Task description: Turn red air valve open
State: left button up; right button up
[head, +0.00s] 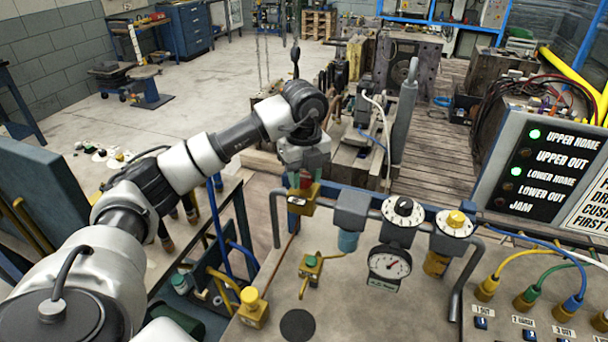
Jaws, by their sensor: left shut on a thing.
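The red air valve (298,201) sits on the brass body at the left end of the air-line pipework, at the back edge of the bench. A little red shows on it; the rest of its handle is mostly hidden by my gripper. My left gripper (304,179) comes down on it from above and is shut on it, with the fingertips small and partly hidden. Whether the handle lies along or across the pipe is too small to tell. My right gripper is not in the head view.
Right of the valve stand a grey regulator with a blue bowl (348,240), a black dial knob (403,211), a pressure gauge (390,263) and a yellow-knobbed unit (456,222). A sign panel (542,164) lights UPPER HOME and LOWER HOME. Coloured hoses plug in at the lower right.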

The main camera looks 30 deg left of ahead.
aim_at(304, 176)
pick_arm(q)
jog(key=shift+r, duration=0.1)
jog(key=o, duration=0.9)
jog(key=shift+r, duration=0.15)
notch_tip(304, 176, up, 10)
jog(key=shift+r, duration=0.2)
